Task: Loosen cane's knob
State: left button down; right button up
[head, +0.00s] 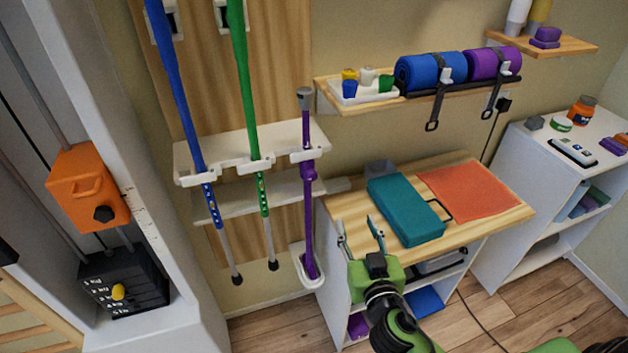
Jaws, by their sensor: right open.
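The purple cane (308,220) stands upright in the wall rack, with a grey handle (305,97) on top and its foot in a white cup (312,280). A purple knob or collar (308,172) sits on its shaft just below the upper rack shelf; its details are too small to tell. My right gripper (357,227) is green with thin grey fingers, open and empty. It appears to the right of and below the knob, in front of the wooden table, and apart from the cane. My left gripper is out of view.
Blue (174,80) and green (246,90) crutches hang left of the cane. The white rack shelf (225,148) surrounds the shafts. A wooden table (345,207) with a teal block (405,212) and orange mat (468,190) is on the right. A weight machine (90,190) stands left.

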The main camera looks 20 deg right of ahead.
jog(key=w+a+r+n+t+y, duration=0.2)
jog(key=a+y, duration=0.1)
jog(key=a, duration=0.1)
jog(key=p, duration=0.4)
send_near(313, 179)
jog(key=w, duration=0.7)
jog(key=shift+w+a+r, duration=0.15)
jog(key=shift+w, duration=0.65)
jog(key=c, duration=1.1)
